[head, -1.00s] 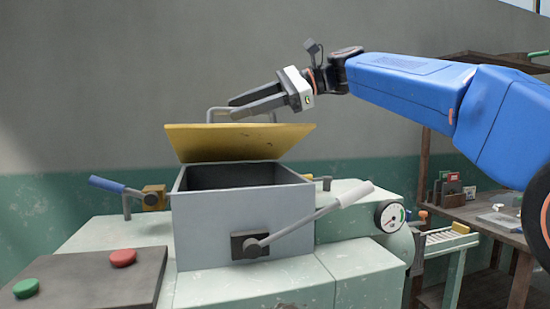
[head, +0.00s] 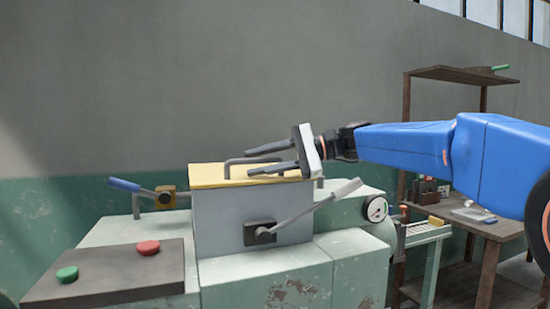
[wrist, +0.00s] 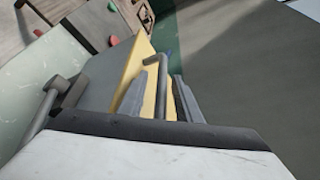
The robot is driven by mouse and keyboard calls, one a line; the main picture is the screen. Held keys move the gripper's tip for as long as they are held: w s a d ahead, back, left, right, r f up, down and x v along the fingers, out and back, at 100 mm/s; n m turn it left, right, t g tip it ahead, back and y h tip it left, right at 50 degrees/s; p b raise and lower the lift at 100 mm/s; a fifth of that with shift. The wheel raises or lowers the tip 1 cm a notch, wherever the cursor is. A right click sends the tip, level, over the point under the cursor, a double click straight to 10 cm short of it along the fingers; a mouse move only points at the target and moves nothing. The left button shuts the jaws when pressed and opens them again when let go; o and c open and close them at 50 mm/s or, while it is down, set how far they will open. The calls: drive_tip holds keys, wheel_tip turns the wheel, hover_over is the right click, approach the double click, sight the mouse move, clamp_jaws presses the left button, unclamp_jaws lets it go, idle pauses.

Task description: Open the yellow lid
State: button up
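The yellow lid (head: 208,178) lies flat, closed on top of the grey box (head: 220,222) in the head view. It also shows in the wrist view (wrist: 136,66). A grey bar handle (head: 228,170) rises from the lid. My gripper (head: 249,163) comes in from the right, low over the lid at the handle. Its two fingers are apart. In the wrist view the handle (wrist: 161,88) shows between the fingers, with gaps visible beside it. I cannot tell whether either finger touches the lid.
A light-handled lever (head: 325,203) sticks out on the box's front right. A blue-handled lever (head: 130,187) stands to the left. A panel with red (head: 148,248) and green (head: 67,274) buttons lies front left. A gauge (head: 376,209) sits at the right.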

drive_tip(key=shift+v, duration=3.2)
